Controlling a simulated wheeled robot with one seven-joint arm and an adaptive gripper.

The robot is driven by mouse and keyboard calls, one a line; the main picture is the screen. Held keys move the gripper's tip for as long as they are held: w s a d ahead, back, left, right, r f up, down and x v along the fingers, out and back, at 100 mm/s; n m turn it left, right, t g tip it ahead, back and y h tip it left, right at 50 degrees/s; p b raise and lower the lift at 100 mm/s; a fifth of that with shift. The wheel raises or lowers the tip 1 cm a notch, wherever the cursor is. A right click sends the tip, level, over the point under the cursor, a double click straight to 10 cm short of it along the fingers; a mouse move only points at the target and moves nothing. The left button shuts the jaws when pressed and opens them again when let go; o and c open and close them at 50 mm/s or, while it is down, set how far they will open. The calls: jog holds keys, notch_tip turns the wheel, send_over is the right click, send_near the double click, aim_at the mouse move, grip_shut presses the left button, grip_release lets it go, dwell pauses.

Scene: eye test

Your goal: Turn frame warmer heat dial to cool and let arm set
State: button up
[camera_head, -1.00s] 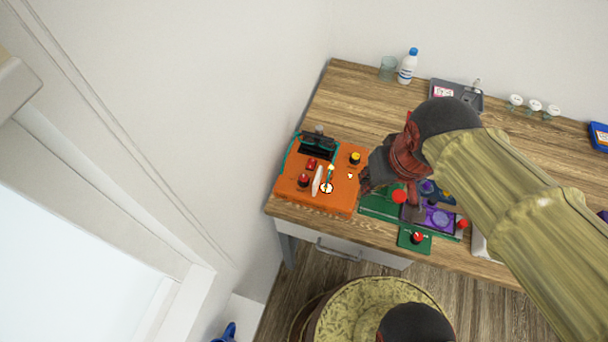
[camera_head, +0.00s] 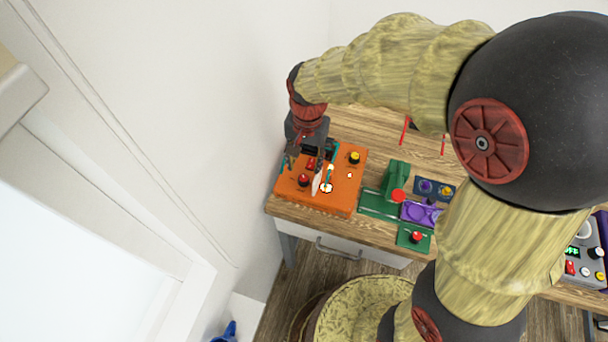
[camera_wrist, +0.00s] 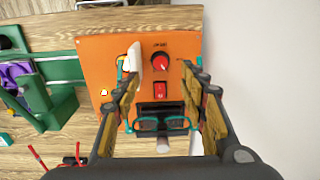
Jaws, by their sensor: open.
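The frame warmer is an orange box (camera_head: 342,194) at the table's left front; its orange panel also shows in the wrist view (camera_wrist: 100,62). A red-faced dial (camera_wrist: 160,62) with small lettering above it stands on the panel; the lettering is too small to read surely. A red rocker switch (camera_wrist: 160,90) is beside the dial. Teal glasses (camera_wrist: 177,124) rest at the black slot. A white upright piece (camera_wrist: 134,57) stands by the left finger. My gripper (camera_wrist: 163,76) is open and empty above the panel, its fingers on either side of the dial and switch. It hangs over the box's back left (camera_head: 306,160).
A yellow-topped knob (camera_head: 354,157) is on the box's right side. A green fixture (camera_head: 376,206) with a purple tray (camera_head: 411,211) stands to the right. A grey device (camera_head: 580,270) is at far right. The wall is close to the box's left. My arm hides much of the table.

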aim_at(304, 178)
jog(key=shift+m, duration=0.3)
jog(key=shift+f, duration=0.15)
notch_tip(304, 178, down, 8)
jog(key=shift+w+a+r+b, duration=0.1)
jog(key=shift+a+r+b, duration=0.1)
jog(key=shift+b, duration=0.7)
jog(key=shift+c, duration=0.5)
grip_shut()
